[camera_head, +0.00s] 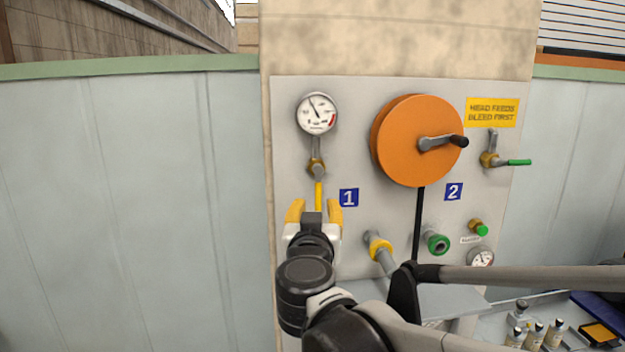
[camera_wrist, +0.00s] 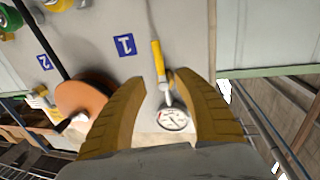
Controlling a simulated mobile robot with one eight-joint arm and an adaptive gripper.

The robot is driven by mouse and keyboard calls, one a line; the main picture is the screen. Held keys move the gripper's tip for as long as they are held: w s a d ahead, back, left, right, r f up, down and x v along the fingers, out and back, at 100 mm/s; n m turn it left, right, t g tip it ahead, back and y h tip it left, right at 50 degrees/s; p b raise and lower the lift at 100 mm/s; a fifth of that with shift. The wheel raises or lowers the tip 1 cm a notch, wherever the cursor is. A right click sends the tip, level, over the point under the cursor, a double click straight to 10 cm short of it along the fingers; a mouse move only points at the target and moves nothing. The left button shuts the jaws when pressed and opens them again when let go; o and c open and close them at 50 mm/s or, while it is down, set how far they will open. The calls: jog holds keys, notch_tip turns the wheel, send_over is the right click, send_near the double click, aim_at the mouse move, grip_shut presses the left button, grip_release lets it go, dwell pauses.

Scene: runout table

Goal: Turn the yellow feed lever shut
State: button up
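The yellow feed lever (camera_head: 319,194) hangs straight down from a brass valve (camera_head: 316,169) under the left gauge, beside the blue 1 plate. My gripper (camera_head: 316,205) is at the lever's lower end, its yellow fingers spread to either side. In the wrist view the yellow lever (camera_wrist: 157,60) shows through the wide gap between the fingers of my gripper (camera_wrist: 162,88). No finger is seen closed on it, and contact cannot be told. The lever's lower end is hidden behind my gripper in the head view.
The left gauge (camera_head: 317,114) is above the valve. An orange reel (camera_head: 420,140) with a crank is to the right. A green lever (camera_head: 518,162) is at the far right. A yellow-ringed coupling (camera_head: 379,246) sits low, right of my gripper. The wall to the left is bare.

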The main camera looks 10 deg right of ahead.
aim_at(318, 192)
jog(key=w, duration=0.3)
jog(key=w+d+p, duration=0.1)
jog(key=w, duration=0.2)
jog(key=w+d+p, duration=0.1)
jog(key=w, duration=0.2)
jog(key=shift+w+f, duration=0.1)
jog(key=shift+w, duration=0.15)
grip_shut()
